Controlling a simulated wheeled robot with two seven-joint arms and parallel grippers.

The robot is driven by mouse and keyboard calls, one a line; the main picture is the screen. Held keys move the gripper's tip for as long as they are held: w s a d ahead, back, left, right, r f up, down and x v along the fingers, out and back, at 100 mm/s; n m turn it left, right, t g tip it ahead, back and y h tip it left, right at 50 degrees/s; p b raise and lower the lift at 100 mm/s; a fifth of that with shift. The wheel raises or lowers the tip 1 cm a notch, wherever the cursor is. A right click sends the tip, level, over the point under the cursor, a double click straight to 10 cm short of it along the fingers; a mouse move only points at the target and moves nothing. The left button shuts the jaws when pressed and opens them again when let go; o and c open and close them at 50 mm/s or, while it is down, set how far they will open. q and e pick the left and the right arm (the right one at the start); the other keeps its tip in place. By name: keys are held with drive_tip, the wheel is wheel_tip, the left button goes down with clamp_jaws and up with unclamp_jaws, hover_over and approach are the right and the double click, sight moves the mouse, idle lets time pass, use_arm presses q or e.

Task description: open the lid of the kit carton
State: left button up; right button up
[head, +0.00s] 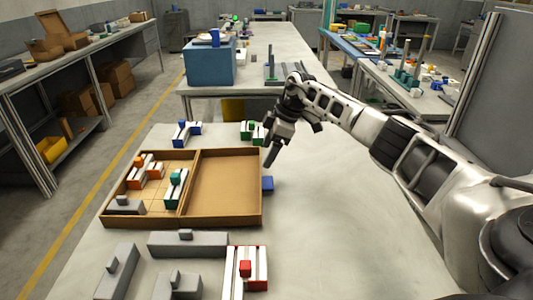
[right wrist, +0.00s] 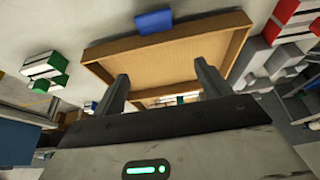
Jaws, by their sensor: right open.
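The kit carton (head: 148,212) stands on the grey table with its brown lid (head: 226,181) folded open to the right, inner side up. The lid also shows in the right wrist view (right wrist: 170,65). A blue tab (head: 267,184) is at the lid's right edge and shows in the wrist view (right wrist: 154,21). My right gripper (head: 270,155) is open and empty, near the lid's far right corner, apart from the tab. In the wrist view its two fingers (right wrist: 162,75) are spread with the lid beyond them. My left gripper is not in view.
Orange-white and green-white parts (head: 175,188) and a grey part (head: 124,205) lie in the carton's left half. Blue (head: 186,133) and green (head: 252,131) parts stand behind it. Grey blocks (head: 187,244) and a red-white part (head: 247,268) are in front. The table's right side is clear.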

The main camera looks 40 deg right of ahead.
drive_tip(key=v, duration=1.4)
drive_tip(key=shift+b, duration=0.4)
drive_tip(key=shift+a, duration=0.1)
